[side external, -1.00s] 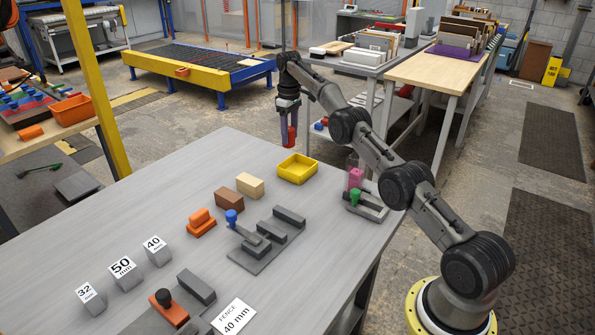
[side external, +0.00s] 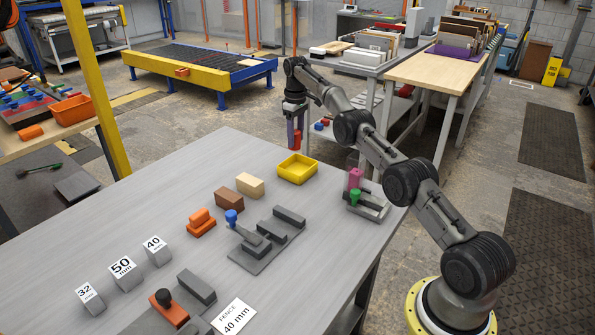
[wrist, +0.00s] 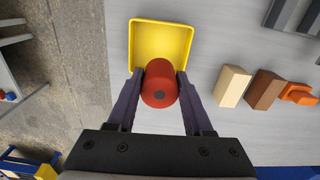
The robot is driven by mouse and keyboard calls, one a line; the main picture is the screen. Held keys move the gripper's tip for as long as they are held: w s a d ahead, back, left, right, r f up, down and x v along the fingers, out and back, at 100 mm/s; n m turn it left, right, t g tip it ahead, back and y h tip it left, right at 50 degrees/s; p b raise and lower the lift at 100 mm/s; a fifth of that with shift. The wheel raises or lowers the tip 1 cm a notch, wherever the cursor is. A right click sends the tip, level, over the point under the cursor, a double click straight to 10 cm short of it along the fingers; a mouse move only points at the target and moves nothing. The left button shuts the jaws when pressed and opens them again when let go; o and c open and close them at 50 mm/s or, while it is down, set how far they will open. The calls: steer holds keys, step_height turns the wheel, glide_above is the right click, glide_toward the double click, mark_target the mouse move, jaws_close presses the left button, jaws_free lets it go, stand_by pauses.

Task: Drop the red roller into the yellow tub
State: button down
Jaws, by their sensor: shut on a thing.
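The red roller (wrist: 160,80) is held end-on between the two fingers of my gripper (wrist: 158,92) in the wrist view. In the side view the red roller (side external: 297,138) hangs upright from my gripper (side external: 295,130), apart from the table. The yellow tub (side external: 297,169) sits on the grey table just below it in the picture. In the wrist view the roller overlaps the near side of the yellow tub (wrist: 142,28) and hides part of it. The visible part of the tub is empty.
A cream block (side external: 250,185), a brown block (side external: 229,198) and an orange piece (side external: 201,222) stand left of the tub. A grey fixture with a green knob (side external: 355,196) and a pink piece (side external: 355,177) stands to its right. The grey table (side external: 140,205) has bare room at its left.

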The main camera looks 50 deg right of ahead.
steer(key=shift+d+f, duration=0.25)
steer(key=shift+d, duration=0.05)
steer(key=shift+s+d+f, duration=0.25)
steer(key=shift+d+f, duration=0.2)
steer(key=f, duration=0.1)
glide_above(302, 169)
steer(key=shift+s+a+f, duration=0.1)
steer(key=shift+a+f, duration=0.05)
steer(key=shift+f, duration=1.2)
steer(key=shift+s+a+f, duration=0.1)
steer(key=shift+a+f, duration=0.05)
steer(key=shift+f, duration=1.2)
steer(key=shift+c, duration=1.4)
jaws_free()
steer(key=shift+o, duration=0.3)
steer(key=shift+d, duration=0.1)
steer(key=shift+d, duration=0.15)
steer(key=shift+r, duration=0.1)
